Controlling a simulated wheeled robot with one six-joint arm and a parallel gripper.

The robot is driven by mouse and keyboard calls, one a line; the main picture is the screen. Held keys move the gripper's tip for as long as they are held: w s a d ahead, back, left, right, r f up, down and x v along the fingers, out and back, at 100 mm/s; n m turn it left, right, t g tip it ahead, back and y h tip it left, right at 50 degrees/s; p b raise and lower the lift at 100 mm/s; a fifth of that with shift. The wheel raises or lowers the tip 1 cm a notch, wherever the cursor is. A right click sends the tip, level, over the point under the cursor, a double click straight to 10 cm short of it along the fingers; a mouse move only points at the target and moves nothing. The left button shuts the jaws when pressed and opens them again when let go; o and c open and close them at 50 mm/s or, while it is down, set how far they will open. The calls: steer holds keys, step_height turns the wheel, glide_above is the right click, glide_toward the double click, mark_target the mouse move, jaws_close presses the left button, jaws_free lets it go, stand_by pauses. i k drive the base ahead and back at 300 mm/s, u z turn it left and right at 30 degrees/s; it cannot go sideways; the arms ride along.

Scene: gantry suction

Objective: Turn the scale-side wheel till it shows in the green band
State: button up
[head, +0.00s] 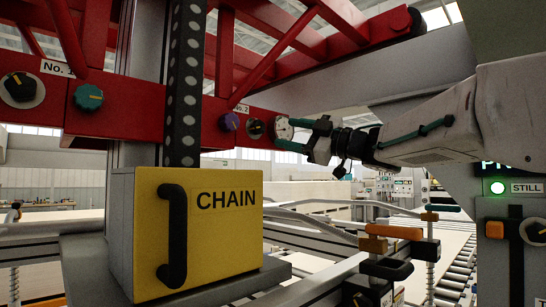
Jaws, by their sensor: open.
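My gripper (288,133) reaches in from the right to the red beam. Its two teal fingers are open, one above the other, at a small white round dial (282,128). I cannot tell whether they touch it. Left of that dial, by the No. 2 label, are a small dark round dial (255,129) and a purple knob (229,122). Farther left, by the No. 1 label, are a teal knob (88,97) and a larger dark dial (20,88). Which of these is the scale-side wheel I cannot tell. No green band can be made out.
A yellow box marked CHAIN (220,222) with a black handle stands in front, below the red beam (130,118).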

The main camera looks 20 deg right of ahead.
mark_target(229, 122)
steer(key=k, duration=1)
